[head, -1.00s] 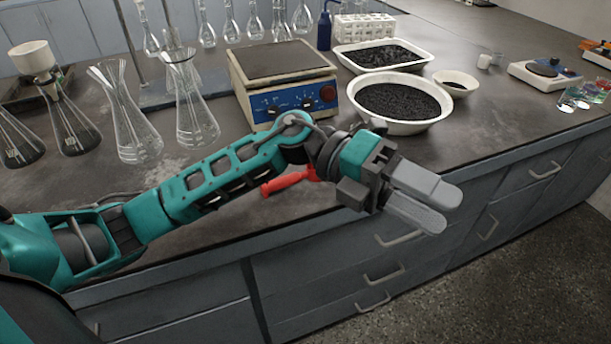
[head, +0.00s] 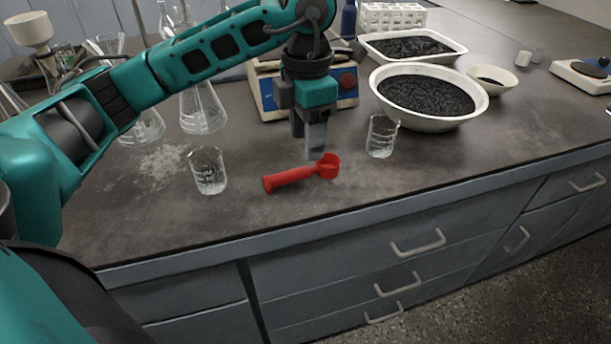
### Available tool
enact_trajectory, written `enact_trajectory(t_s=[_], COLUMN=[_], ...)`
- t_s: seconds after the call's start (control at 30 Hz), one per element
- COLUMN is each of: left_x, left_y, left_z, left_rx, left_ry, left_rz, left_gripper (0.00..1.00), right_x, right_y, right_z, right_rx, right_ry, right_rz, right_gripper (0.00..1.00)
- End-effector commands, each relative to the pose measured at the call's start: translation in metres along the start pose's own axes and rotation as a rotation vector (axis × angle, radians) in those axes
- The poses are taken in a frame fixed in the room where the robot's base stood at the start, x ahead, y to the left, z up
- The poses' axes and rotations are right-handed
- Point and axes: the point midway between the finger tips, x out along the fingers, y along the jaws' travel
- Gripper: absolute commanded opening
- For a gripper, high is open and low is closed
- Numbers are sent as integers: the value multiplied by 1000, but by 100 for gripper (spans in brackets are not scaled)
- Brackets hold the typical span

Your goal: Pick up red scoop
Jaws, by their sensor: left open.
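The red scoop (head: 293,177) lies on the dark bench top near the front edge, its handle pointing left and its cup at the right. My left gripper (head: 316,150) points down just above and behind the scoop, close to its cup end. Its jaws are open, seen nearly edge-on, with nothing visible between them. I cannot tell whether a fingertip touches the scoop. My right gripper is not in view.
Glass beakers stand left (head: 208,170) and right (head: 381,136) of the scoop. A white bowl of black granules (head: 427,123) is at the back right. A blue shaker or hotplate (head: 346,97) stands behind my gripper, flasks (head: 203,112) behind left.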

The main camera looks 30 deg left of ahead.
Motion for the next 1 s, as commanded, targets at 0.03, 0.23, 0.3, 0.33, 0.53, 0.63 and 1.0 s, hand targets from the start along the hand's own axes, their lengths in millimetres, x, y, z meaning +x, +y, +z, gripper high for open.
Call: enact_trajectory(t_s=[0.03, 0.23, 0.3, 0.33, 0.53, 0.63, 1.0], left_x=[9, 21, 26, 29, 60, 70, 71], left_y=[0, 0, 0, 1, 4, 3, 3], left_z=[0, 0, 0, -1, -3, -2, -2], left_rx=[0, 1, 0, 0, 1, 2, 2], left_ry=[1, -1, -1, 0, 1, 0, -2], left_rz=[0, -1, -1, -1, -3, -3, -2], left_gripper=[55, 55, 55, 55, 55, 55, 42], right_x=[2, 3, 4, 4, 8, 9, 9], right_y=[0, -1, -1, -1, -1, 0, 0], right_z=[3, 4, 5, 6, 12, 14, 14], right_rx=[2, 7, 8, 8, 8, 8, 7], right_ry=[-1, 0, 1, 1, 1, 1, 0], right_rz=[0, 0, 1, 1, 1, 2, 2], right_gripper=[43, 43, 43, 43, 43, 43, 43])
